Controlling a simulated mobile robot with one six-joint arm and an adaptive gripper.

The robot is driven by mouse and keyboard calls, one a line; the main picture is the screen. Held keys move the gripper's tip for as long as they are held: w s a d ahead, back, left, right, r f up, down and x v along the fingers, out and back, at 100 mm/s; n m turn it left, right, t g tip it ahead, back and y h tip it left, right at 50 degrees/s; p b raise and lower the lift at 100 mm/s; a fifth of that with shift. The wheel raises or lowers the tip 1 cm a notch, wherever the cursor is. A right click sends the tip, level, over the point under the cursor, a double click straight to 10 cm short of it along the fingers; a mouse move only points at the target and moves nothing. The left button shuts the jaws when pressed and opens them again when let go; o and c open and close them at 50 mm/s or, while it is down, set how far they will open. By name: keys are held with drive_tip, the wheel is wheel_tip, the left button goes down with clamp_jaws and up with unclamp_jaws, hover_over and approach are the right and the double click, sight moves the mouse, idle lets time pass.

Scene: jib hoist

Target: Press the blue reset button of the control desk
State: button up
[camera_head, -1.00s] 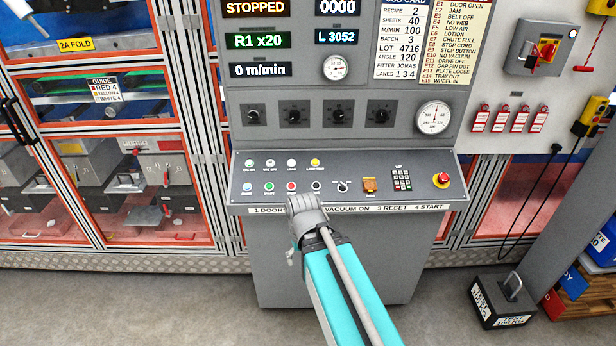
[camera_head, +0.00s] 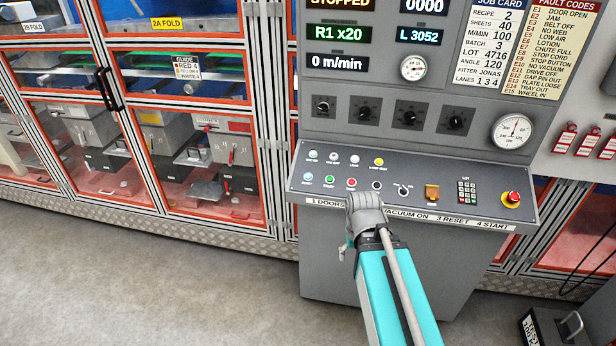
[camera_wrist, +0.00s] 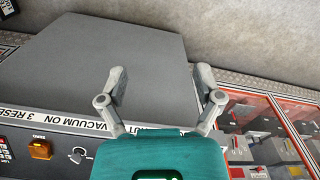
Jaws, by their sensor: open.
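The blue reset button (camera_head: 308,178) is at the left end of the front row on the control desk (camera_head: 465,207), beside a green button (camera_head: 329,180) and a red button (camera_head: 351,183). My arm's grey joint is in front of the desk's edge, to the right of the blue button and below the red one. I cannot make out my fingers in the head view. In the wrist view my gripper (camera_wrist: 160,80) is open and empty, its two fingers spread over the desk's front. The blue button does not show in the wrist view.
An orange switch (camera_head: 432,193), a keypad (camera_head: 467,191) and a red stop button (camera_head: 512,199) are on the desk's right half. Orange-framed glazed guards (camera_head: 165,203) stand to the left. The floor (camera_head: 150,290) in front of them is clear.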

clamp_jaws()
idle(1.4)
